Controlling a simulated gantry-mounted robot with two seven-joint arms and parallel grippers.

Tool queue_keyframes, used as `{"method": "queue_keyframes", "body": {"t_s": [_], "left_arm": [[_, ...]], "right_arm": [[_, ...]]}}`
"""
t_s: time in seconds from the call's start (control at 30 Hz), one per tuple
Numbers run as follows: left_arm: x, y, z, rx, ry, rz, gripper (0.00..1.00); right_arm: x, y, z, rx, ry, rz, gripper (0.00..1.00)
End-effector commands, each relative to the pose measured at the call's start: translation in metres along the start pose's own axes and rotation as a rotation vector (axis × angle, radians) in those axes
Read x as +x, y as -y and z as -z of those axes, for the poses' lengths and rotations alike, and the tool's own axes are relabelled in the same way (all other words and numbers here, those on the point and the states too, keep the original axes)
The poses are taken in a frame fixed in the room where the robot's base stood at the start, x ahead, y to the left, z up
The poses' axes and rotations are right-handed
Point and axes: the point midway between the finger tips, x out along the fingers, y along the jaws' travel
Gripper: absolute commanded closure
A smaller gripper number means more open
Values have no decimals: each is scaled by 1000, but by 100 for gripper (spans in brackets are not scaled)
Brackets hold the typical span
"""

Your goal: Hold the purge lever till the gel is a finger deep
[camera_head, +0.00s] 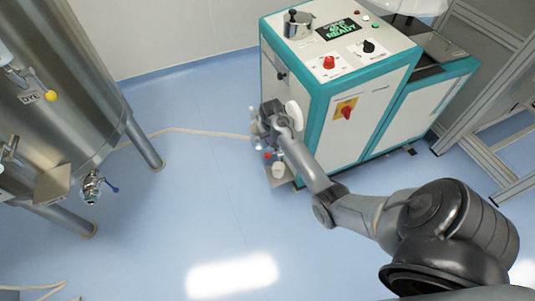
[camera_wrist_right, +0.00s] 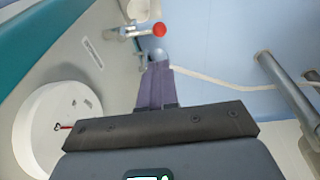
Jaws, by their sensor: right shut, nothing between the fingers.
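A small lever with a red ball knob (camera_wrist_right: 159,29) sticks out from the machine's side in the right wrist view, and is likely the purge lever. In the head view a red spot shows beside a small pale cup (camera_head: 278,170) low at the machine's left side. My right gripper (camera_head: 262,132) is at that side, above the cup. In the wrist view its fingers (camera_wrist_right: 157,70) are shut and empty, pointing towards the lever's fitting. I cannot tell whether they touch it. No gel can be made out. My left gripper is not in view.
The teal and white machine (camera_head: 350,100) has a display reading READY and red and black knobs on top. A white round part (camera_wrist_right: 60,125) is close beside my right gripper. A steel tank (camera_head: 60,90) stands at left. The blue floor between is mostly clear, with a cable across it.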

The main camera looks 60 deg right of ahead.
Motion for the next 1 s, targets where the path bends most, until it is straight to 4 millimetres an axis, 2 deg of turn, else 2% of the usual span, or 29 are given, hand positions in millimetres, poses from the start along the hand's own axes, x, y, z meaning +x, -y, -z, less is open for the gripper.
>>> {"method": "queue_keyframes", "body": {"t_s": [0.3,0.47,0.67,1.0], "left_arm": [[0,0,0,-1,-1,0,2],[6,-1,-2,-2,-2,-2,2],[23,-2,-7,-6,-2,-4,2],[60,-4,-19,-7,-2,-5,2]], "right_arm": [[1,0,0,0,0,0,100],[11,0,-1,0,2,0,100],[41,0,-1,0,2,0,100],[105,0,-1,0,2,0,100]]}}
